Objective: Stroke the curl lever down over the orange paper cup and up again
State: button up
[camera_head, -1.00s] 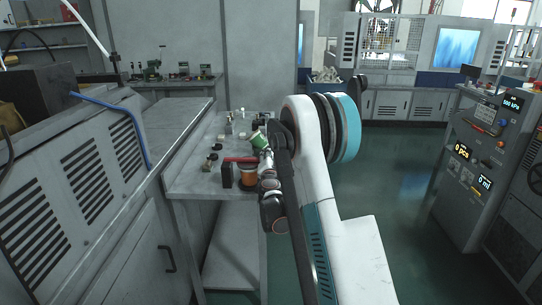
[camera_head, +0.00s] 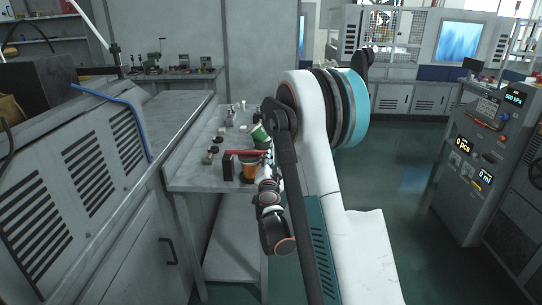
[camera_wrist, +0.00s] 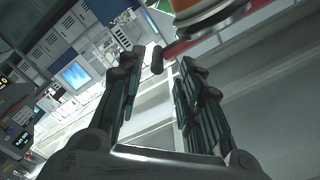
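The orange paper cup (camera_head: 249,171) stands at the front of the bench, beside a black upright (camera_head: 228,168). The red curl lever (camera_head: 246,153) runs roughly level from the upright, above the cup. My gripper (camera_head: 267,172) is just right of the cup and is partly hidden by my arm. In the wrist view my gripper (camera_wrist: 158,72) is open, with its two fingers apart. A dark knob (camera_wrist: 157,59) at the end of the red bar shows between the fingertips; I cannot tell whether they touch it. The orange cup's lower part (camera_wrist: 207,8) shows at the top.
A green cup-like thing (camera_head: 260,133) lies tilted behind the lever. Several small parts stand on the grey bench (camera_head: 205,178). A grey machine cabinet (camera_head: 70,200) fills the left. Open floor lies to the right, before a control console (camera_head: 470,170).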

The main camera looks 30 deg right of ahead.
jog(key=shift+v, duration=1.2)
jog(key=shift+s+d+r, duration=0.1)
jog(key=shift+d, duration=0.05)
jog(key=s+a+r+n+g+y, duration=0.2)
jog(key=s+a+r+n+g, duration=0.3)
jog(key=s+r, duration=0.45)
jog(key=s+a+f+n+g+y, duration=0.1)
jog(key=s+a+n+y, duration=0.3)
jog(key=s+a, duration=0.6)
jog(key=s+a+f+n+g+y, duration=0.2)
jog(key=s+a+n, duration=0.5)
jog(key=s+a, duration=0.4)
jog(key=s+f+y, duration=0.1)
jog(key=s+y, duration=0.1)
jog(key=s, duration=0.1)
